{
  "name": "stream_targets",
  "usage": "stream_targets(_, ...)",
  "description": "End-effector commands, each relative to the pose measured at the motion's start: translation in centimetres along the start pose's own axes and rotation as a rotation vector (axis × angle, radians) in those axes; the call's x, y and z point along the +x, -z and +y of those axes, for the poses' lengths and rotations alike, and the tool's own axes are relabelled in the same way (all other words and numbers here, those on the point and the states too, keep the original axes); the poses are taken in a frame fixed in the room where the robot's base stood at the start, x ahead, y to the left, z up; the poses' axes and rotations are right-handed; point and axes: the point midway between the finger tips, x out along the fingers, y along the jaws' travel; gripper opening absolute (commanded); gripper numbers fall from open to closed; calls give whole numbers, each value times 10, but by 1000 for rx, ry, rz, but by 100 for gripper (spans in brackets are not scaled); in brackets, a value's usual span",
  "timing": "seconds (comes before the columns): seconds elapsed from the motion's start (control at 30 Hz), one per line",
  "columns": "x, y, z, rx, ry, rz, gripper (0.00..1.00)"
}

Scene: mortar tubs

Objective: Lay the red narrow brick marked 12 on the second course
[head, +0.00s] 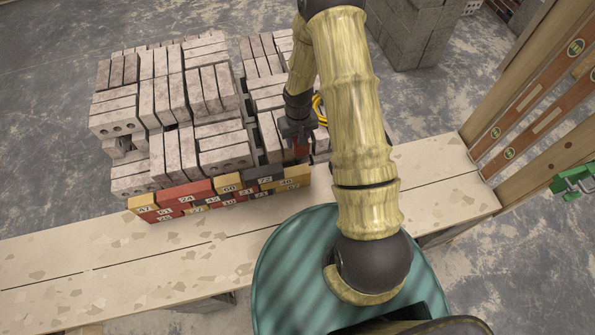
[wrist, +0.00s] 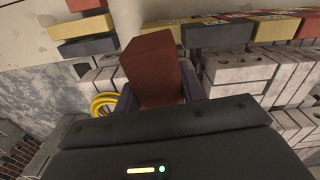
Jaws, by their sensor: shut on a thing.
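My gripper (head: 298,130) is shut on a red narrow brick (wrist: 158,68). In the wrist view the brick stands out between the jaws, with plain faces towards me; no number shows on it. In the head view the red brick (head: 301,151) hangs below the gripper, just behind the right end of the low wall of numbered bricks. The wall's coloured bricks include a red brick marked 24 (head: 186,193), a yellow brick marked 60 (head: 227,183) and a dark brick marked 72 (head: 265,176). Most smaller numbers are hard to read.
The wall stands along a pale plank bench (head: 120,265). Grey block stacks (head: 205,145) fill the area behind it. A yellow coil (wrist: 104,103) lies beyond the gripper. Levels lean at right.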

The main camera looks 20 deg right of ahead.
Motion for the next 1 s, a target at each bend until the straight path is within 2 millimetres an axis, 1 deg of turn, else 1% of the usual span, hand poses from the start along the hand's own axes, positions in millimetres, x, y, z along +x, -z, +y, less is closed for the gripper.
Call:
stream_targets(0.03, 11, 0, 0, -53, 5, 0, 4)
stream_targets(0.17, 27, 0, -3, -265, 18, -4, 4)
stream_targets(0.2, 31, 0, -4, -343, 22, -5, 4)
stream_targets(0.6, 68, 0, -4, -1111, 17, 4, 4)
stream_targets(0.7, 74, 0, -2, -1281, 4, 4, 4)
stream_targets(0.83, 75, 0, 0, -1423, -8, 0, 4)
stream_targets(1.0, 72, 0, 1, -1473, -12, -3, 4)
